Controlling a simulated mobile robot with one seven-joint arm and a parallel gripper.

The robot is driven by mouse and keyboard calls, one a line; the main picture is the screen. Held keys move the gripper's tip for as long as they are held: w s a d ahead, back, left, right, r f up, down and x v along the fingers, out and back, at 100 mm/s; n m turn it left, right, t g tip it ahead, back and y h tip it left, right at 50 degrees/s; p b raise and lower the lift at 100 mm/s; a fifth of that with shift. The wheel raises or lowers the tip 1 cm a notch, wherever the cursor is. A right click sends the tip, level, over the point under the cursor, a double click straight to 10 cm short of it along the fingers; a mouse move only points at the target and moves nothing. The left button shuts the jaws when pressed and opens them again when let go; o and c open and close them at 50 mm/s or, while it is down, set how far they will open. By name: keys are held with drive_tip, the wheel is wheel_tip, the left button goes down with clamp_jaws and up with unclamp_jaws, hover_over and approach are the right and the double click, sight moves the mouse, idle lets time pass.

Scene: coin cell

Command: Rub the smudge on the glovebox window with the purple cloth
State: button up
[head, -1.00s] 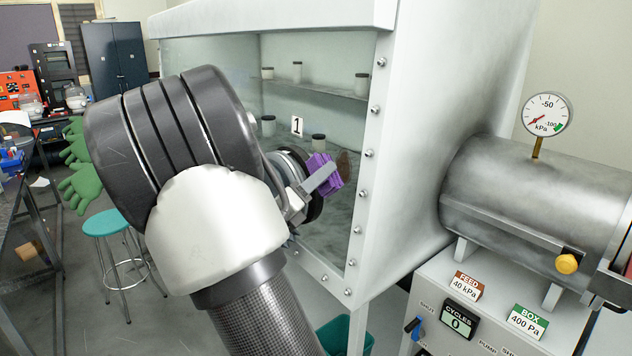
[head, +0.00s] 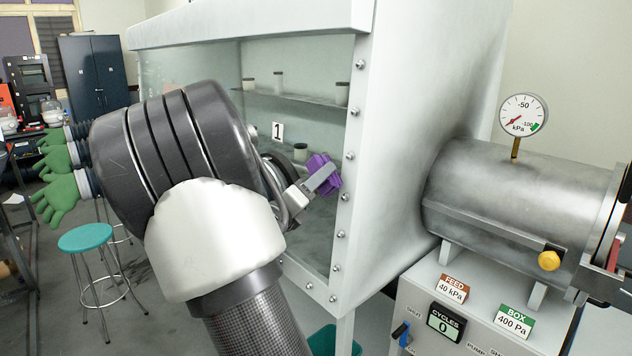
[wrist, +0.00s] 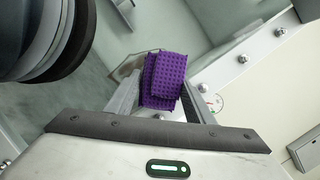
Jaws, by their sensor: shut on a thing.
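My gripper (head: 322,182) is shut on the purple cloth (head: 317,172), a folded dimpled pad. The cloth also shows between the fingers in the wrist view (wrist: 165,76). It is at the glovebox window (head: 318,235), near the window's right frame. I cannot tell whether it touches the glass. The brown smudge does not show in the head view, where the cloth and gripper cover that part of the pane. In the wrist view a faint brownish patch (wrist: 124,66) shows just left of the cloth; I cannot tell whether it is the smudge.
The bolted window frame (head: 345,195) is close to the right of the cloth. A steel antechamber cylinder (head: 510,195) with a gauge (head: 523,115) stands farther right. Green gloves (head: 58,190) stick out at left, above a teal stool (head: 86,237).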

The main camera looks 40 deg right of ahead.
drive_tip(key=shift+d+f, duration=0.1)
drive_tip(key=shift+d, duration=0.8)
idle(0.3)
drive_tip(key=shift+w, duration=0.1)
